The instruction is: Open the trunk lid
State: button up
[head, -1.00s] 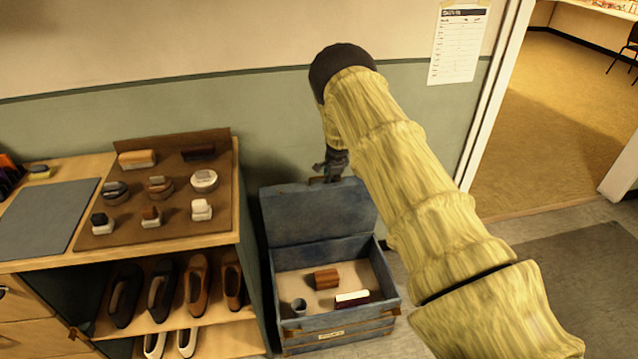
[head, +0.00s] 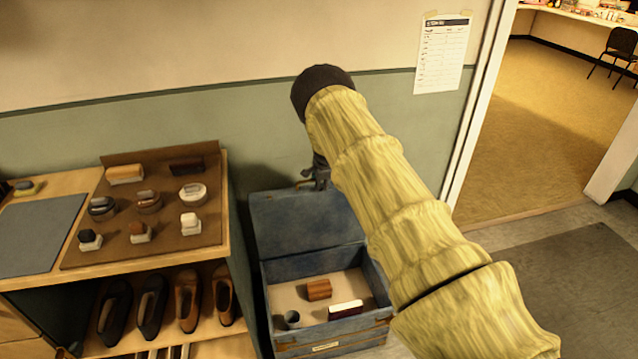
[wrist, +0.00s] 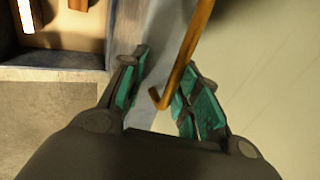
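The blue trunk (head: 362,337) stands on the floor with its lid (head: 300,224) raised steeply at the back, near the green wall. Its inside is exposed. My gripper (head: 320,172) is at the lid's top edge, partly hidden by my arm. In the wrist view my gripper (wrist: 160,92) has its teal-padded fingers apart. A brass handle (wrist: 184,65) runs between them, closer to the right finger, and I cannot tell whether it touches. The blue-grey lid (wrist: 160,35) also passes between the fingers.
A wooden shelf unit (head: 238,262) with shoes and brushes stands close on the left. A doorway opens at right.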

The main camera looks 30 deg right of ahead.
jog(key=v, duration=1.2)
dwell(0.3)
